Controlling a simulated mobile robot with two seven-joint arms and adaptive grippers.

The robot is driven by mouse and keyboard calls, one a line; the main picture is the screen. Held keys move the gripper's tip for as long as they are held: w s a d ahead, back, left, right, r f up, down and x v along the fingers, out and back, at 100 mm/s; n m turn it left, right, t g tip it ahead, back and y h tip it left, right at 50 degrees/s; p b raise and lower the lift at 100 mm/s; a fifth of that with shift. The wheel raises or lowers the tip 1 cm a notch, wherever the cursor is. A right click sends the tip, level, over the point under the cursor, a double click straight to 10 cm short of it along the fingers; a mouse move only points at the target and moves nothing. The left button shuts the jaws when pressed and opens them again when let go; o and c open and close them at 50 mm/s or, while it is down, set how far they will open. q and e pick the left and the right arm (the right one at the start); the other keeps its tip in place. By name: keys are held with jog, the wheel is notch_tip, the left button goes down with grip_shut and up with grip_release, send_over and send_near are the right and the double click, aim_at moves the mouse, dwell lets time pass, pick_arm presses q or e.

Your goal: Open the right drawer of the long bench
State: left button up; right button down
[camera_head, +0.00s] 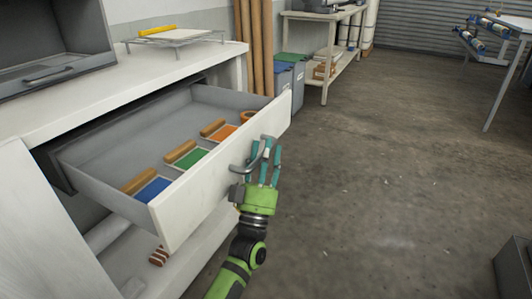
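The drawer (215,196) of the long white bench (130,92) stands pulled far out, with its white front facing right and its grey inside showing. A curved grey handle (238,169) is on the drawer front. My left gripper (265,149), green with teal fingers, is at this handle. Its fingers are apart, with the handle at or between them; I cannot tell whether they touch it. My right gripper is not in view.
In the drawer lie wooden-handled tools with blue (152,189), green and orange parts, and an orange ring. A wire rack (175,38) stands on the bench. Bins (288,72) and wooden poles stand behind the drawer.

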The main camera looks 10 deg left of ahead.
pick_arm(q)
jog(key=v, duration=1.2)
dwell(0.4)
